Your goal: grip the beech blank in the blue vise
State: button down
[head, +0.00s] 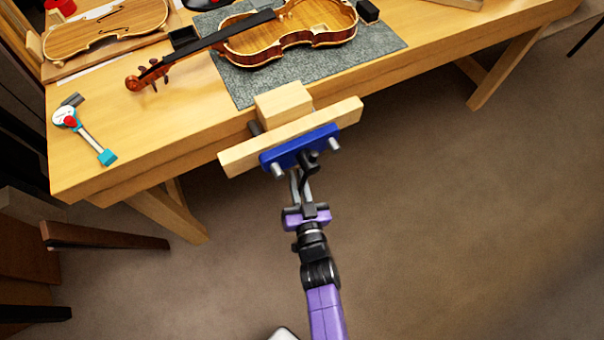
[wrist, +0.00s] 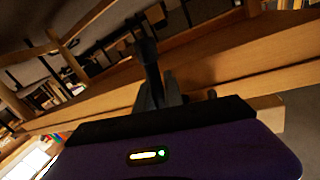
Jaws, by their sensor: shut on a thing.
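The blue vise (head: 300,147) is mounted at the front edge of the bench, with a long pale wooden jaw (head: 240,158) behind its blue plate. The beech blank (head: 283,103) is a pale block between this jaw and the bench edge, its top above the jaw. I cannot tell whether both faces touch it. My gripper (head: 302,178) is in front of the vise, shut on its dark handle (head: 309,160). In the wrist view my gripper (wrist: 157,88) shows around a dark upright part, likely the handle; the blank cannot be made out there.
A violin (head: 290,35) lies on a grey mat (head: 236,90) behind the vise. A teal-ended tool (head: 90,133) lies at the bench's left. A violin plate (head: 100,30) lies at the back left. The floor (head: 450,220) right of my arm is clear.

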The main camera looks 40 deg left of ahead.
jog(key=s+a+r+m+g+p, duration=0.3)
jog(key=s+r+m+p, duration=0.4)
jog(key=p, duration=1.1)
jog(key=s+m, duration=0.1)
jog(key=m, duration=0.2)
jog(key=shift+s+a+r+h+p, duration=0.15)
jog(key=shift+s+r+h+p, duration=0.1)
jog(key=shift+h+p, duration=0.05)
jog(key=shift+s+g, duration=0.1)
jog(key=shift+g, duration=0.2)
jog(key=c, duration=1.5)
grip_release()
jog(key=shift+o, duration=0.2)
